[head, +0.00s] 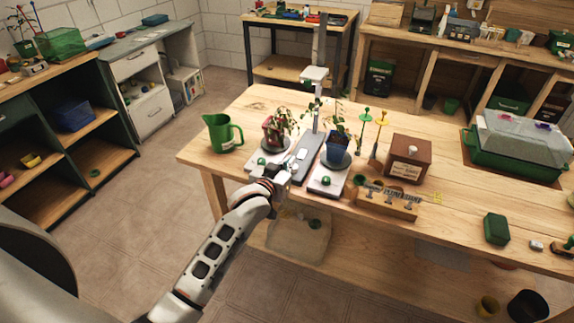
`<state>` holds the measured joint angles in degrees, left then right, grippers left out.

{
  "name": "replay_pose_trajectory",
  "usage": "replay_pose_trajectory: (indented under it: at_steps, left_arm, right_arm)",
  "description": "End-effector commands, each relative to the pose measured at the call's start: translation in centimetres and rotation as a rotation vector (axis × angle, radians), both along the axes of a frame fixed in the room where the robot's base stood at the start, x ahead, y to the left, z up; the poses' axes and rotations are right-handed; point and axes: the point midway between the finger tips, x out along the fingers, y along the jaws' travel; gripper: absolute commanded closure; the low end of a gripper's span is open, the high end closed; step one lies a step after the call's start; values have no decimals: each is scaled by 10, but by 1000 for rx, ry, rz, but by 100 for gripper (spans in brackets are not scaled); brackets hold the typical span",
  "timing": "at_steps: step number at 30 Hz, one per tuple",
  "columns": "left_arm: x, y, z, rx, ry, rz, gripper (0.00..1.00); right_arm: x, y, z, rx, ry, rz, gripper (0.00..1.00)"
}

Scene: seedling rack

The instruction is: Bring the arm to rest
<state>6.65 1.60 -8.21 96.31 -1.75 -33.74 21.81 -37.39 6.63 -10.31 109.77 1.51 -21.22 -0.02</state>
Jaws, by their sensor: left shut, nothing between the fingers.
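My left arm comes in from the lower left and reaches the front edge of the wooden table. My left gripper (283,171) is small in the head view and looks shut and empty. It is at the front of a low stand that bears two potted plants. A plant in a reddish pot (272,138) is behind it to the left. A plant in a blue pot (337,141) is behind it to the right. The gripper hides part of the stand's front. My right gripper is out of view.
A green jug (222,133) stands left of the plants. A brown box (407,158), a small wooden rack (385,199), a green box (496,229) and a green propagator with a clear lid (515,150) are on the right. Floor is clear left of the table.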

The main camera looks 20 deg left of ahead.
Motion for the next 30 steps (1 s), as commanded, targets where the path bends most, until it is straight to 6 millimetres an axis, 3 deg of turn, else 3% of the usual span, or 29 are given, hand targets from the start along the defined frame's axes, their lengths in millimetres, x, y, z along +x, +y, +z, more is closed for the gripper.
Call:
replay_pose_trajectory:
  at_steps: [6, 22, 26, 30]
  left_arm:
    - [-15, 1, 1, 0, 1, 0, 100]
    - [-17, 1, -1, 1, 3, 0, 100]
    - [-39, 0, -26, 17, 34, -14, 100]
    - [-97, -2, -82, 58, 108, -53, 100]
  right_arm:
    - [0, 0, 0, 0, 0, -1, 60]
    - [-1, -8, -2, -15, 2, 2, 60]
    - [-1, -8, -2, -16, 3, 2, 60]
    - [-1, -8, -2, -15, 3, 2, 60]
